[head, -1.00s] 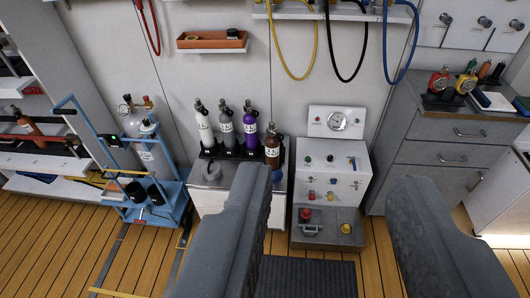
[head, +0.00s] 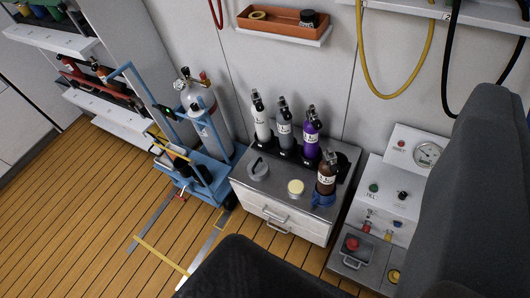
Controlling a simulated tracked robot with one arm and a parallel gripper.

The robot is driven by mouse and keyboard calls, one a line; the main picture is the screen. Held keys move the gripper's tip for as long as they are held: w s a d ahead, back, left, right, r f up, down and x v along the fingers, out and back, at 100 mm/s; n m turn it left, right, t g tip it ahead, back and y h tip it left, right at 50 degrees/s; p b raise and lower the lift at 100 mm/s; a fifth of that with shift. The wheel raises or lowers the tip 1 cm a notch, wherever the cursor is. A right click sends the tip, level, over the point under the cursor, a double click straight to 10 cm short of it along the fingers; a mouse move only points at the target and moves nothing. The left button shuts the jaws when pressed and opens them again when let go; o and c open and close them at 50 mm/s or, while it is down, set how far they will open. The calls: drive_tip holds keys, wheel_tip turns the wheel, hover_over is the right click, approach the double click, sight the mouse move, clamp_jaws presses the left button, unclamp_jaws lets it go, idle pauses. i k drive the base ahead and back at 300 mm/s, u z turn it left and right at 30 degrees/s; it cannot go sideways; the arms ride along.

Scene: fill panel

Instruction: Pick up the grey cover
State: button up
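A small round grey cover (head: 258,168) with a raised handle sits on top of a grey-topped cabinet (head: 262,187), near its left front corner. My gripper (head: 365,170) is open. One dark grey finger rises at the right edge and the other shows at the bottom. Nothing shows held between the fingers. The grey cover is apart from both fingers, up and left of the lower one.
A cream-yellow round piece (head: 296,187) and a blue piece (head: 323,201) are also on the cabinet top. White, grey, purple and brown bottles (head: 310,146) stand behind. A blue trolley (head: 196,172) with a cylinder stands left. A control panel box (head: 385,200) stands right.

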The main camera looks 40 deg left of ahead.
sight(257, 170)
drive_tip(key=u, duration=0.45)
drive_tip(key=i, duration=1.1)
drive_tip(key=u, duration=0.9)
drive_tip(key=i, duration=0.35)
drive_tip(key=u, duration=0.15)
drive_tip(key=k, duration=0.7)
drive_tip(key=u, duration=0.25)
drive_tip(key=i, duration=0.7)
drive_tip(key=z, duration=0.05)
